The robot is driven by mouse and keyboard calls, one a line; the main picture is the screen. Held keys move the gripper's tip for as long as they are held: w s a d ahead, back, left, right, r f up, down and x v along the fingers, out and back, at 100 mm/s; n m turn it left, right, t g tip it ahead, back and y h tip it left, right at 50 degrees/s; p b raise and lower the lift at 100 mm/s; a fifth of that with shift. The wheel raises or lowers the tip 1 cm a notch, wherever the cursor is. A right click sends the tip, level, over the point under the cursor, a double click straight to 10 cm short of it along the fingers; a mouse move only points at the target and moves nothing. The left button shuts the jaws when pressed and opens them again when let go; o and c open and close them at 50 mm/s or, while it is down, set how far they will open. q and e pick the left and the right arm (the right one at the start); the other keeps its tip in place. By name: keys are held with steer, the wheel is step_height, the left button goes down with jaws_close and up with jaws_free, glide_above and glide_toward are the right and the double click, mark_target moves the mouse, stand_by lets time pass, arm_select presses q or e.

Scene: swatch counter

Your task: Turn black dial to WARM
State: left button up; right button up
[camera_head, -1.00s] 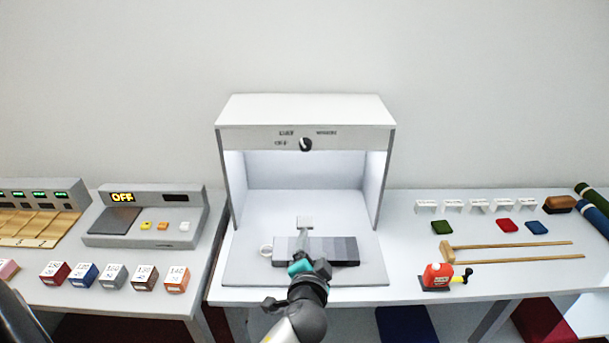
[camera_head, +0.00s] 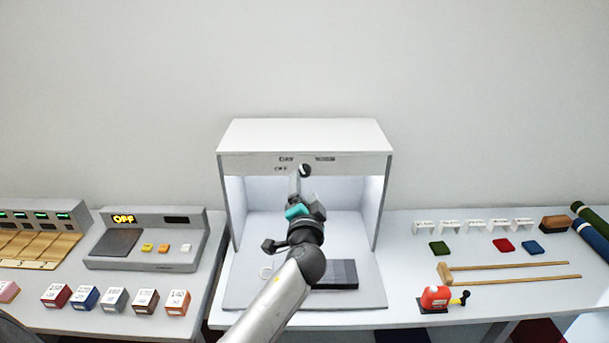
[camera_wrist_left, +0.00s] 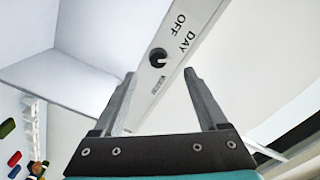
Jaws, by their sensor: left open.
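The black dial (camera_head: 305,170) is a small round knob on the front strip of the white light booth (camera_head: 305,133). In the left wrist view the dial (camera_wrist_left: 158,57) has a light mark on it; which label it points to I cannot tell. OFF and DAY are readable near it; a third, smaller label is too blurred to read. My left gripper (camera_head: 295,183) is just in front of and below the strip, beside the dial. In the left wrist view the gripper (camera_wrist_left: 160,77) is open and empty, with the dial ahead between its fingers, apparently not touched. My right gripper is not in view.
A grey console (camera_head: 150,264) showing OFF stands left, with several colored blocks in front. A red tool (camera_head: 435,298) and wooden tongs (camera_head: 510,272) lie right.

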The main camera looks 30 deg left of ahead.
mark_target(304, 173)
arm_select(q)
steer(key=shift+x, duration=2.85)
steer(key=shift+c, duration=0.3)
jaws_close()
